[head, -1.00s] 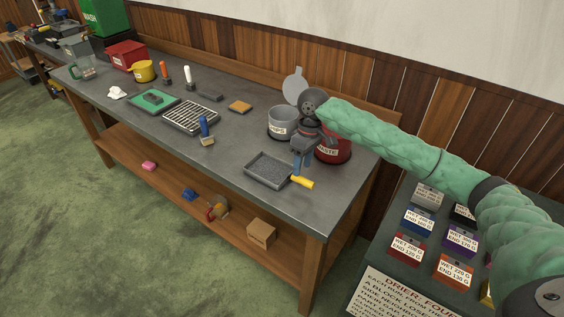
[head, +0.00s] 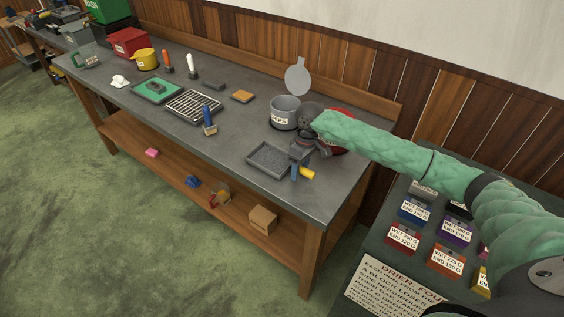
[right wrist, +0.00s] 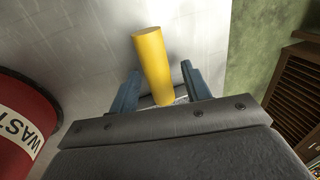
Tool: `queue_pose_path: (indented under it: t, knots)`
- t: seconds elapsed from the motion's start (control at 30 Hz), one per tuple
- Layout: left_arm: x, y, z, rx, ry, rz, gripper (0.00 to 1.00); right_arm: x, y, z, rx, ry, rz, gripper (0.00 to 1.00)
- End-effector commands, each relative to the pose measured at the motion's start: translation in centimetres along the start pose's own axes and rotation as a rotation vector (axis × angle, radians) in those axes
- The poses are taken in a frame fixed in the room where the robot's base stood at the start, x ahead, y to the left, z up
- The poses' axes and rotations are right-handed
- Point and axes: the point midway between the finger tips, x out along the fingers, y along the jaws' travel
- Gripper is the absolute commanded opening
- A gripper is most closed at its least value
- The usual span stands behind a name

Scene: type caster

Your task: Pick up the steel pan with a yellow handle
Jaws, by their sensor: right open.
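The steel pan (head: 268,158) is a shallow grey tray lying on the workbench near its right end. Its yellow handle (head: 308,174) points right, toward the front edge. My right gripper (head: 297,170) is over the handle, reaching down beside the pan and hiding part of the handle. In the right wrist view the yellow handle (right wrist: 152,62) lies between the two blue fingers of my open gripper (right wrist: 160,75), with gaps on both sides. The pan's body is mostly hidden there by the gripper. My left gripper is not in view.
A grey pot (head: 284,114) and a red waste bin (right wrist: 22,120) stand close behind the gripper. A wire rack (head: 193,105) and a blue-handled brush (head: 208,120) lie left of the pan.

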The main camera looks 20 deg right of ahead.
Motion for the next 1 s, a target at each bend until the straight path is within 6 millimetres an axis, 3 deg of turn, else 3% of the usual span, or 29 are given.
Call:
queue_pose_path:
  t: [0.3, 0.57, 1.0]
  knots:
    - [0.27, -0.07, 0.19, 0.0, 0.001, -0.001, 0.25, 0.4, -0.01, -0.01, -0.001, 0.001, 0.0, 0.48]
    - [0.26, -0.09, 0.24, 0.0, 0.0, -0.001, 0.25, 0.37, -0.01, -0.02, -0.001, 0.001, 0.0, 0.0]
    - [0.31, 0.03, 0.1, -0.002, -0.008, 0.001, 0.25, -0.47, -0.16, -0.09, -0.001, 0.003, 0.001, 0.0]
